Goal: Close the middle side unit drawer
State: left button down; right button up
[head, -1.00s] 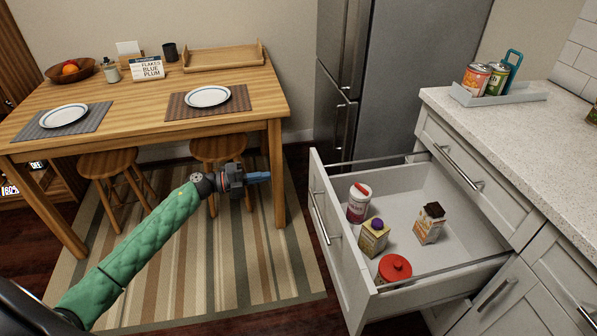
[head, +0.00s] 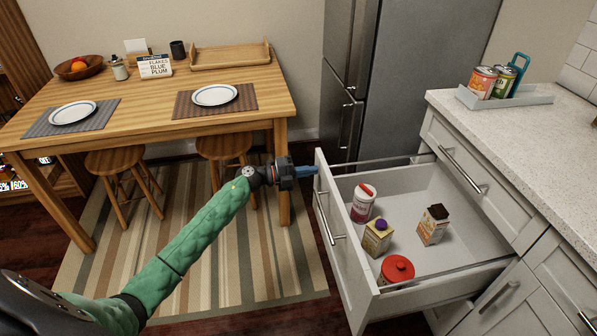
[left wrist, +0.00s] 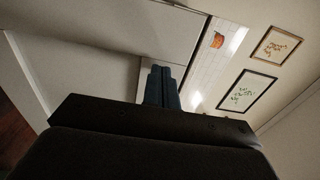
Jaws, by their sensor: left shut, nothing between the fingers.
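The middle side unit drawer (head: 345,237) is pulled far out from the grey-white side unit on the right in the head view. It holds a white can with a red lid, a carton with a purple cap, a brown-topped box and a red-lidded jar. Its bar handle (head: 325,216) is on the front, facing left. My left gripper (head: 316,170) is shut and empty, with its blue fingertips at the far upper corner of the drawer front. I cannot tell if they touch it. The left wrist view shows the shut fingers (left wrist: 161,88) close to a pale panel. My right gripper is not in view.
The wooden table (head: 150,105) with plates stands at the left, with stools (head: 224,147) under it. The grey fridge (head: 400,80) stands behind the drawer. A tray of cans (head: 510,98) is on the counter (head: 540,140).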

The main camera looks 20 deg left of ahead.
pick_arm(q)
jog(key=shift+w+d, duration=0.25)
jog(key=shift+d, duration=0.05)
jog(key=shift+w+d, duration=0.1)
jog(key=shift+d, duration=0.1)
pick_arm(e)
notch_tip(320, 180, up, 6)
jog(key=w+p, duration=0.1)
jog(key=p, duration=0.1)
pick_arm(q)
jog(key=b+x, duration=0.3)
jog(key=x, duration=3.5)
jog(key=shift+w+r, duration=0.15)
jog(key=shift+r, duration=0.05)
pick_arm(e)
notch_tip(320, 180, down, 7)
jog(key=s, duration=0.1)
